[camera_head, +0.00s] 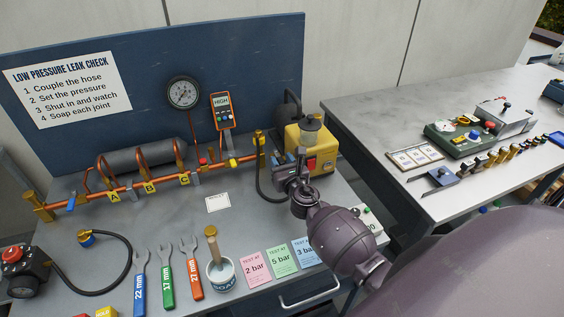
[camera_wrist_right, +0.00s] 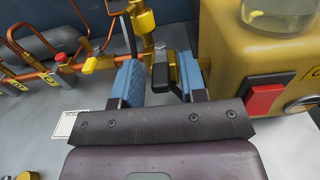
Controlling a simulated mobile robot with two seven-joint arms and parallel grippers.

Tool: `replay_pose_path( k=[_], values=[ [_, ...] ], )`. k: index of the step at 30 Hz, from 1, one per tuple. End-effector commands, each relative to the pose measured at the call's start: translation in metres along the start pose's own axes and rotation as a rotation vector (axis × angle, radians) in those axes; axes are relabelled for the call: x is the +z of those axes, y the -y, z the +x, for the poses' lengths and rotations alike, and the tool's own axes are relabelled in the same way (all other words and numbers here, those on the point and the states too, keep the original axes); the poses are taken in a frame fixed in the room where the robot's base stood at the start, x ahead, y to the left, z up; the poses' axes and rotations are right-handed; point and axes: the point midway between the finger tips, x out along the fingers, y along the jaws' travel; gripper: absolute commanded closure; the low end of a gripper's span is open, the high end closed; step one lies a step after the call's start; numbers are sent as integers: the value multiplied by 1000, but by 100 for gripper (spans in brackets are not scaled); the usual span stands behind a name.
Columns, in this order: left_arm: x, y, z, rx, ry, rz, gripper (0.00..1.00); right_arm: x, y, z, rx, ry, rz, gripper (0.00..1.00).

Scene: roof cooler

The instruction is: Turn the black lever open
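In the right wrist view, a black lever (camera_wrist_right: 161,76) shows at the yellow machine's left side, in the gap between my right gripper's blue-padded fingers (camera_wrist_right: 158,84). The fingers are apart, and its dark part lies close to the right finger; I cannot tell whether they touch. In the head view, my right gripper (camera_head: 291,169) is at the left front of the yellow machine (camera_head: 310,144) and hides the lever there. My left gripper is not in view.
A copper pipe run (camera_head: 150,184) with yellow tags lies left of the gripper. A black hose (camera_wrist_right: 128,32) hangs near the fingers. Wrenches, a pot (camera_head: 221,274) and coloured cards (camera_head: 282,261) lie in front. A second table (camera_head: 350,110) stands at right.

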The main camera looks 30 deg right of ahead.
Motion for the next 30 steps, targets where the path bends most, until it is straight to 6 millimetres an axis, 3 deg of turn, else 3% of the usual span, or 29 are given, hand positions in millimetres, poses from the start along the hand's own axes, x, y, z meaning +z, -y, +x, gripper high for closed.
replay_pose_path(
  k=[1,7,19,30],
  values=[
    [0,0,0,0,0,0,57,0,0,0,0,0,0,69],
    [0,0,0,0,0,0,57,0,0,0,0,0,0,100],
    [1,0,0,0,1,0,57,0,-4,0,-63,0,3,100],
    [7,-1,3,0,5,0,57,-1,-21,3,-347,-1,4,100]
  ],
)
